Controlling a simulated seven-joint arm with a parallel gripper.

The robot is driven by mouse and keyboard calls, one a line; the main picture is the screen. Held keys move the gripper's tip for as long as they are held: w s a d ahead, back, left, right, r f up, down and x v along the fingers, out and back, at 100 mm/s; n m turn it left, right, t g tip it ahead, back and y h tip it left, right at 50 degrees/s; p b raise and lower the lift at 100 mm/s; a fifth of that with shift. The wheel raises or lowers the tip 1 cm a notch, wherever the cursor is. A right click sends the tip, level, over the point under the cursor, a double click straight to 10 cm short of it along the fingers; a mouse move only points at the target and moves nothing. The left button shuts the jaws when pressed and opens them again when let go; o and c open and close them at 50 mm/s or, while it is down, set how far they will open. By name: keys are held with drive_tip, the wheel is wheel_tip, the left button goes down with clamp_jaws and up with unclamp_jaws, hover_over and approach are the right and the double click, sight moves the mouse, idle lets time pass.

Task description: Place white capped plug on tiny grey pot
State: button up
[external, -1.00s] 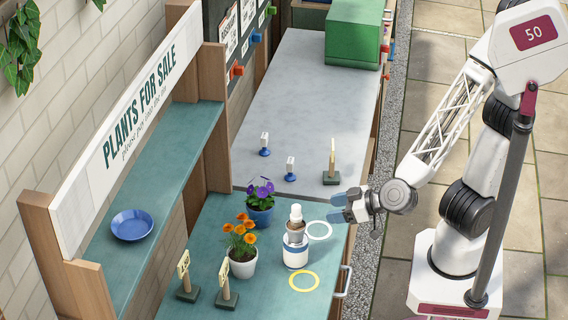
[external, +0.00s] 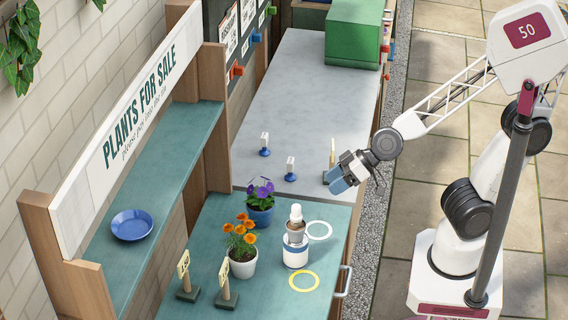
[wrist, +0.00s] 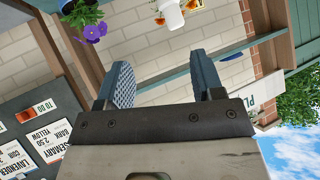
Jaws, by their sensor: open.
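A stack stands on the teal bench in the external view. At its top is a white cap (external: 296,211) over a brown, plug-like part (external: 296,227). A greyish part, perhaps the tiny grey pot, shows under it, but I cannot clearly separate it. At the bottom is a white container with a blue band (external: 295,255). My gripper (external: 340,184) is open and empty, right of and behind the stack, apart from it, near a small sign on the grey worktop. In the wrist view my two fingers (wrist: 160,72) are spread with nothing between them.
A white pot of orange flowers (external: 242,262) and a blue pot of purple flowers (external: 259,212) stand left of the stack. A white ring (external: 319,238) and a yellow ring (external: 292,282) mark the bench. A small sign (external: 332,158) stands close to my gripper.

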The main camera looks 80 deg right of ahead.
drive_tip(key=s+d+g+h, duration=0.1)
drive_tip(key=s+d+g, duration=0.1)
drive_tip(key=s+d, duration=0.2)
drive_tip(key=s+d+m+g+h, duration=0.1)
drive_tip(key=s+d, duration=0.3)
drive_tip(key=d, duration=0.6)
drive_tip(key=s+d+m+g+h, duration=0.1)
drive_tip(key=s+d+g+h, duration=0.2)
drive_tip(key=d, duration=0.4)
drive_tip(key=shift+s+r+g, duration=0.2)
drive_tip(key=shift+s+g, duration=0.35)
drive_tip(key=shift+g, duration=0.05)
